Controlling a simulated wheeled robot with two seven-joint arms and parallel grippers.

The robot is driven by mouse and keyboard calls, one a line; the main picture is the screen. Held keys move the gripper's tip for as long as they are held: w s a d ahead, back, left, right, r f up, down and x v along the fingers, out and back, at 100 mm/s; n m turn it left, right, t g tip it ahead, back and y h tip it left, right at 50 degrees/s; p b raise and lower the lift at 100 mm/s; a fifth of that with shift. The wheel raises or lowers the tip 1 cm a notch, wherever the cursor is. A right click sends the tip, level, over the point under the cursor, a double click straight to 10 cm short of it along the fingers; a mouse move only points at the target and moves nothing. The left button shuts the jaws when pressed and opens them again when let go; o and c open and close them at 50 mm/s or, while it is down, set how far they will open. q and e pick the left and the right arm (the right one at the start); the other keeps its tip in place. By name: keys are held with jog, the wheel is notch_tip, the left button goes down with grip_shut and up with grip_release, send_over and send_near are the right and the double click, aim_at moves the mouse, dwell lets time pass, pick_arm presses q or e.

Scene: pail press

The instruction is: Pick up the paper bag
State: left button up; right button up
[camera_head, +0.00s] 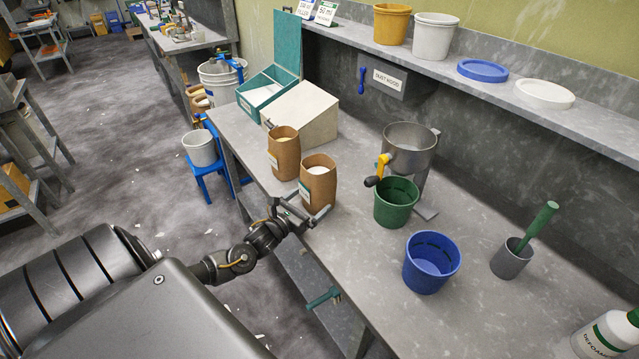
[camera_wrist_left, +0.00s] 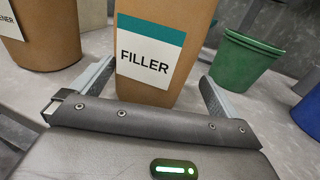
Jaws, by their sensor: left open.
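Two brown paper bags stand upright on the grey bench. The nearer paper bag (camera_head: 318,182) has a white label with a teal band reading FILLER, clear in the left wrist view (camera_wrist_left: 165,45). The other paper bag (camera_head: 284,152) stands behind it to the left; it also shows at the left edge of the left wrist view (camera_wrist_left: 42,35), its label partly cut off. My left gripper (camera_head: 305,212) is open at bench height, its two fingers (camera_wrist_left: 152,88) on either side of the FILLER bag's lower part. Whether the fingers touch it, I cannot tell. My right gripper is not in view.
A green pail (camera_head: 396,202) stands under a metal hopper (camera_head: 410,150), right of the bags. A blue pail (camera_head: 431,262) is nearer the front. A beige sloped box (camera_head: 303,112) stands behind the bags. A grey cup (camera_head: 511,258) holds a green-handled tool.

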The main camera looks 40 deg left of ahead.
pick_arm(q)
jog(key=shift+w, duration=0.25)
jog(key=shift+s+a+r, duration=0.1)
jog(key=shift+a+r, duration=0.05)
jog(key=w+p, duration=0.2)
jog(key=w, duration=0.2)
jog(key=shift+w+a, duration=0.1)
jog(key=shift+w, duration=0.45)
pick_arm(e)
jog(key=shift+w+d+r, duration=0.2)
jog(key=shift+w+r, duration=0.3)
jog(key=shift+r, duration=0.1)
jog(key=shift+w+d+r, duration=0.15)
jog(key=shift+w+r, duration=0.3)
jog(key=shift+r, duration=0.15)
pick_arm(q)
jog(key=c, duration=1.4)
jog(key=shift+a+r, duration=0.1)
jog(key=shift+c, duration=0.4)
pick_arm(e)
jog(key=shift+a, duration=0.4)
